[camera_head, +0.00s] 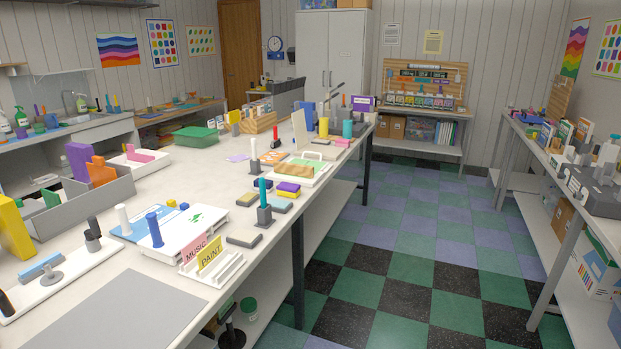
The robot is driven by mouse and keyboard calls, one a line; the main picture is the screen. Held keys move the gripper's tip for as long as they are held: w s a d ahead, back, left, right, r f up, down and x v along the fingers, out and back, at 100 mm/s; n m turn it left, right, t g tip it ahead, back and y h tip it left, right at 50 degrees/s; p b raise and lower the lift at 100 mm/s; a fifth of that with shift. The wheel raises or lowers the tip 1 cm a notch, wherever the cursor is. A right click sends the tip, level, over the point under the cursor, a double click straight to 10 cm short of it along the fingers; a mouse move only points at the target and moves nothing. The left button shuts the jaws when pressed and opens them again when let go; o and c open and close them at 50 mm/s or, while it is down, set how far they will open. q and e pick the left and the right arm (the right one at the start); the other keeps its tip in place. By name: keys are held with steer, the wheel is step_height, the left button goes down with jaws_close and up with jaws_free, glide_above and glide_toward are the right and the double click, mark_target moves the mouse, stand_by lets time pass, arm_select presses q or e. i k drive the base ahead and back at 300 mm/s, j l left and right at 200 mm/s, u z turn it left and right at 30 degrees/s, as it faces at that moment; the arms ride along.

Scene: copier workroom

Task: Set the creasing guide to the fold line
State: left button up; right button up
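No part of either gripper shows in the head view. I cannot tell for sure which thing is the creasing guide. A fold line is too small to make out on either.
A white rack with MUSIC and PAINT cards (211,268) stands at the table's front edge. A grey bin (90,207) with coloured blocks is behind the boards. A bare grey mat (125,312) lies nearest. The checkered floor (400,270) to the right is clear.

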mark_target(307, 172)
steer(key=i+l+u, duration=0.3)
steer(key=i+l, duration=0.15)
steer(key=i+l+u, duration=0.2)
steer(key=i, duration=0.35)
steer(key=i+l+u, duration=0.2)
steer(key=i+l, duration=0.25)
steer(key=i, duration=0.05)
